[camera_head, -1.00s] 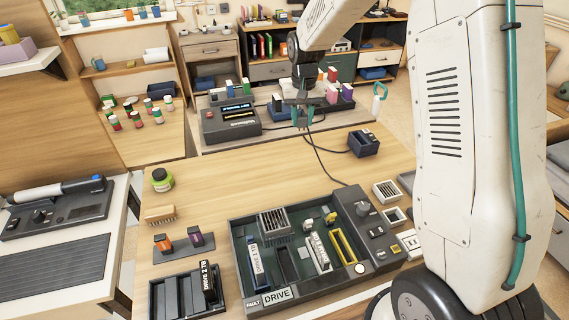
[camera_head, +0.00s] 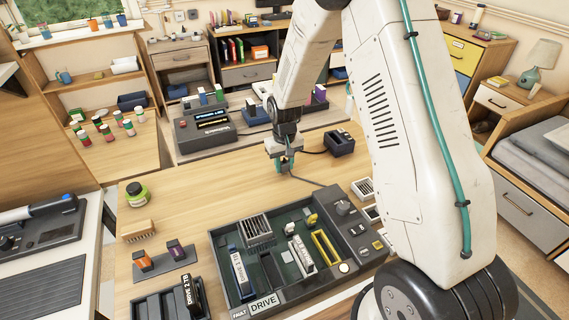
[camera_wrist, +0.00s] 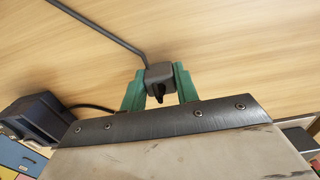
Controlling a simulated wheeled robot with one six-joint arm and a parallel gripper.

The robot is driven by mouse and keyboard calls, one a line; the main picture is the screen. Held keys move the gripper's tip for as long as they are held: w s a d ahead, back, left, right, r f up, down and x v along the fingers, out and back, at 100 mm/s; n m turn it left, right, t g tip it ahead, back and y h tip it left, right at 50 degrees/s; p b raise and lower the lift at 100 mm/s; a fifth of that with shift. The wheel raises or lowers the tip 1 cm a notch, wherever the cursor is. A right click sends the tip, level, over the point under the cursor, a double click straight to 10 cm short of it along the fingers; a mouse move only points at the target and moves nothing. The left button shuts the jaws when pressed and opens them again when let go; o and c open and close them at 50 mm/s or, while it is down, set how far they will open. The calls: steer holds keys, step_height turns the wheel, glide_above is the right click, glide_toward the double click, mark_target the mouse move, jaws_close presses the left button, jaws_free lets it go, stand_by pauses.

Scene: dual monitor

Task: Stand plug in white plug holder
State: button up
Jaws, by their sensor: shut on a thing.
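My gripper (camera_head: 284,166) hangs over the bare wood of the table, behind the open drive tray. In the wrist view its green fingers (camera_wrist: 160,88) are shut on a small dark grey plug (camera_wrist: 160,76). A dark cable (camera_wrist: 112,28) runs from the plug to the upper left. In the head view the fingers hide most of the plug. Small white square fittings stand at the tray's right edge. One is slotted (camera_head: 364,188) and one is a frame (camera_head: 371,212), partly behind my arm. I cannot tell which is the white plug holder.
The drive tray (camera_head: 225,262) fills the front middle of the table. A dark box (camera_head: 340,143) stands behind and right of my gripper. Bare table lies between jar and gripper.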

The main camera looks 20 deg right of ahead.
steer(key=shift+f, duration=0.1)
steer(key=o, duration=0.9)
steer(key=shift+o, duration=0.3)
